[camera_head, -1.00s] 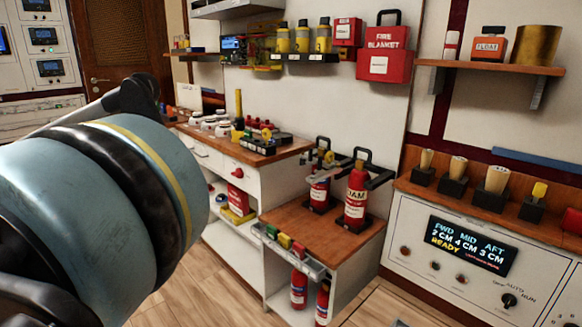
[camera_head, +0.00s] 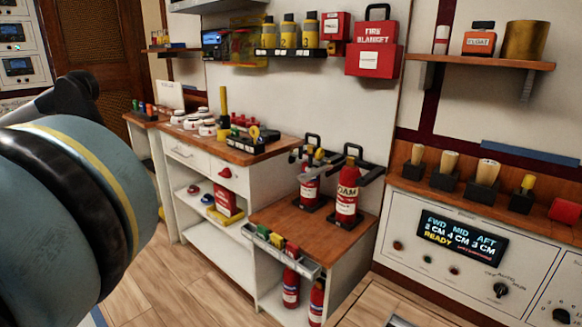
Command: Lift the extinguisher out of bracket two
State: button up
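Two red extinguishers stand upright on the low wooden-topped cabinet. The front one (camera_head: 347,198) has a pale label reading FOAM; a dark bracket with arms stands around it (camera_head: 372,170). The rear one (camera_head: 309,188) stands just left and behind, in a similar dark bracket (camera_head: 312,142). Two more red extinguishers, left (camera_head: 291,287) and right (camera_head: 316,302), are below, under the cabinet's front ledge. No bracket number is legible, so I cannot tell which is bracket two. My gripper is not in view; only my blue-grey arm fills the left side, well apart from the extinguishers.
A tray with coloured blocks (camera_head: 270,250) edges the low cabinet's front. A white counter (camera_head: 205,155) with small items stands left. A console (camera_head: 480,250) is right. A red fire blanket box (camera_head: 374,61) hangs above. Wooden floor (camera_head: 190,290) in front is clear.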

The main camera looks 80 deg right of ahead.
aim_at(348, 192)
jog(key=z, duration=0.05)
jog(key=i, duration=0.95)
jog(key=z, duration=4.25)
jog(key=i, duration=1.05)
jog(key=u, duration=0.05)
